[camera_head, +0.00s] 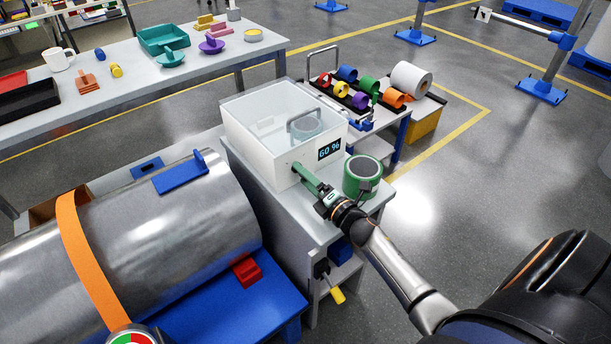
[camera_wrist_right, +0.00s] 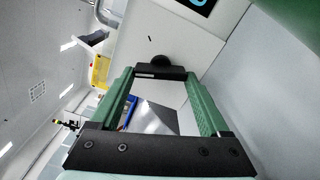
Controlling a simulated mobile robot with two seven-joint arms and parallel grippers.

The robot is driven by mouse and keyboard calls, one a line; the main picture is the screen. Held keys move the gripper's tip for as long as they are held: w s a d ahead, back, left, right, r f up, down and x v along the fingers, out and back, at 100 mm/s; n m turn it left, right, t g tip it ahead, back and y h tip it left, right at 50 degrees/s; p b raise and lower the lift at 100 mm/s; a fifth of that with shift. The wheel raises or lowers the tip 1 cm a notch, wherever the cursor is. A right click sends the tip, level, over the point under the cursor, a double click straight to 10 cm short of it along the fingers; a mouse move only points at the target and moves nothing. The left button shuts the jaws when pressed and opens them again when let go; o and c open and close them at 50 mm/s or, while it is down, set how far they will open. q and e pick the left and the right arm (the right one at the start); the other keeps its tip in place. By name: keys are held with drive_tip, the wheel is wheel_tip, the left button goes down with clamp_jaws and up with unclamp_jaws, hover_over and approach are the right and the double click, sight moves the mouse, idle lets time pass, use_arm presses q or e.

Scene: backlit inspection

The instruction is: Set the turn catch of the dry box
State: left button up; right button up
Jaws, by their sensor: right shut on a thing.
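The dry box (camera_head: 262,157) is white with a clear lid and a loop handle on top. It stands on a grey cabinet, and its display (camera_head: 329,148) reads 60 %. My right gripper (camera_head: 298,169), with green fingers, reaches the front face below and left of the display. In the right wrist view its fingertips (camera_wrist_right: 160,75) are shut on the black turn catch (camera_wrist_right: 160,61), a dark bar with a round hub against the white face. In the head view the fingers largely hide the catch. My left gripper is not in view.
A large metal drum (camera_head: 165,235) with an orange strap lies at left. A trolley with colourful rolls (camera_head: 348,74) stands behind. Open floor lies at right.

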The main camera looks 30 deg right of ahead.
drive_tip(key=shift+r+m, duration=0.15)
drive_tip(key=shift+m, duration=0.85)
drive_tip(key=m+p, duration=0.1)
drive_tip(key=m, duration=0.2)
drive_tip(key=shift+m+p, duration=0.35)
drive_tip(key=shift+m, duration=0.05)
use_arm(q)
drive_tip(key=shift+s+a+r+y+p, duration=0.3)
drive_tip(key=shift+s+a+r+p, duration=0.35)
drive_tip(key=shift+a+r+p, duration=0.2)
use_arm(e)
drive_tip(key=m, duration=0.5)
drive_tip(key=shift+r, duration=0.1)
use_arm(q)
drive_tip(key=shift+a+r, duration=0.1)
use_arm(e)
drive_tip(key=shift+m, duration=0.4)
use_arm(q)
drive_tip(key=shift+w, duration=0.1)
use_arm(e)
drive_tip(key=o, duration=1.2)
